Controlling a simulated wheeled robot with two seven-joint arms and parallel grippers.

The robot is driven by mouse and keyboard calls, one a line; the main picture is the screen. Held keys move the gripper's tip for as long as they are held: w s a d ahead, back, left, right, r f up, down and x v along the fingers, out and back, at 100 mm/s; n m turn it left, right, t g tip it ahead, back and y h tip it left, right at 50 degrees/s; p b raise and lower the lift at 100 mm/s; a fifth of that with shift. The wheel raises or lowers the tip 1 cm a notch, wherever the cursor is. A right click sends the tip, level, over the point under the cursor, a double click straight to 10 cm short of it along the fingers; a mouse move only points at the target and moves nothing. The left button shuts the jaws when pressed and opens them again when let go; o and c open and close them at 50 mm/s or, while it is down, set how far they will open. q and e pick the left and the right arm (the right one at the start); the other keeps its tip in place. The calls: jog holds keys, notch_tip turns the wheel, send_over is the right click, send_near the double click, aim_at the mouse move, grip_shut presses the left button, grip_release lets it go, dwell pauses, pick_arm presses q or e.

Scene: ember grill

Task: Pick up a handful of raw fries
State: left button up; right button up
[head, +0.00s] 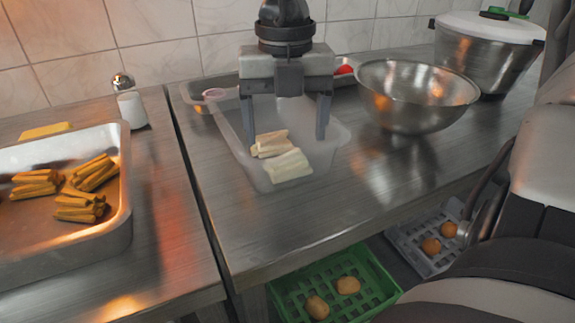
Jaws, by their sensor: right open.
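Two small bundles of pale raw fries lie in a translucent plastic container (230,125) on the steel counter. One bundle of raw fries (271,144) is further back, and the other raw fries (288,166) lie just in front of it. My right gripper (285,132) points down over the container with its two fingers spread wide. The fingers stand to either side above the back bundle, and nothing is held between them. I cannot tell how far the fingertips are above the fries. My left gripper is not in view.
A metal tray (128,205) with several bundles of golden fries stands on the left. A shaker (130,105) is behind it. A steel bowl (415,92) and a lidded pot (485,50) stand on the right. Below are a green crate (383,290) and a grey crate (408,238) with potatoes.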

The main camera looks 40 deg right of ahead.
jog(key=shift+d+f, duration=0.15)
jog(key=shift+f, duration=2.6)
jog(key=c, duration=0.7)
